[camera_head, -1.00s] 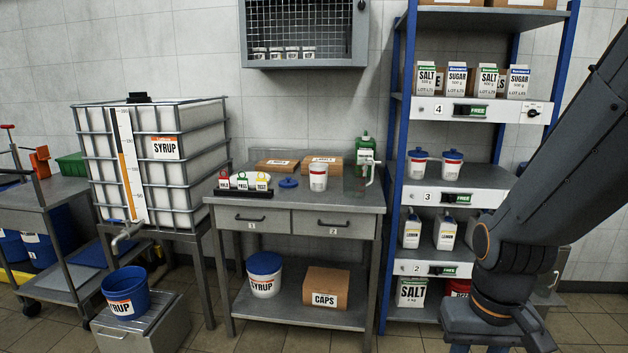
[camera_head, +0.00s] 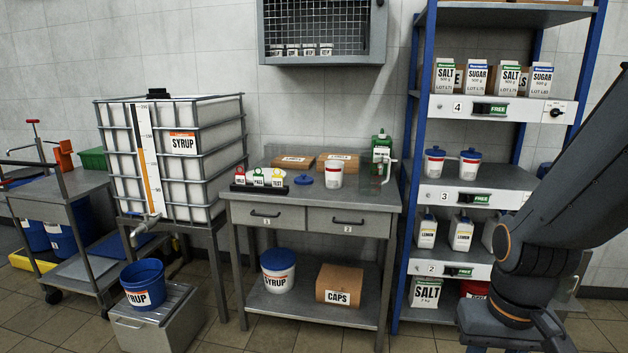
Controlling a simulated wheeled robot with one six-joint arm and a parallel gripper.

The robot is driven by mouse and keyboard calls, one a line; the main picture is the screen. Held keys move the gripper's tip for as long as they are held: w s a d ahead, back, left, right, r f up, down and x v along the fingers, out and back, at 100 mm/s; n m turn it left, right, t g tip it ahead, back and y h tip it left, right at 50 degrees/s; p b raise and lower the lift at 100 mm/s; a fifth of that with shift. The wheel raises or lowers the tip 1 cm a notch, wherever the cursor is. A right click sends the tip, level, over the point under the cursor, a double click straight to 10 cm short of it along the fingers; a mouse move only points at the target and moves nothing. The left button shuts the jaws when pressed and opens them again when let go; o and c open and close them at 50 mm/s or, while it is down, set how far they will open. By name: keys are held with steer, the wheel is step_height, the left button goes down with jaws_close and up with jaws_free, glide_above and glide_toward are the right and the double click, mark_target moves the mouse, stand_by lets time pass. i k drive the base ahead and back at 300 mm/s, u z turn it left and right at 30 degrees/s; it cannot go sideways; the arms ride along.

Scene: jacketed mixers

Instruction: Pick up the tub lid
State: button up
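A round blue lid (camera_head: 304,180) lies flat on the steel workbench top (camera_head: 370,197). It is just left of a small white tub (camera_head: 334,175) with a red-and-white label, and the tub shows no blue lid on it. Only my dark arm shows, at the right edge in front of the shelf rack. My gripper is out of the picture, so what its fingers hold is hidden.
Red, green and yellow tags (camera_head: 259,178) stand left of the lid. Cardboard boxes (camera_head: 336,160) sit behind, and a green bottle (camera_head: 381,148) stands right. A wire-front cabinet (camera_head: 322,30) hangs above. Open floor lies before the bench.

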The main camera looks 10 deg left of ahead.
mark_target(304, 179)
steer(key=u, duration=0.65)
steer(key=i, duration=0.7)
steer(key=u, duration=1)
steer(key=i, duration=1.4)
steer(key=z, duration=0.4)
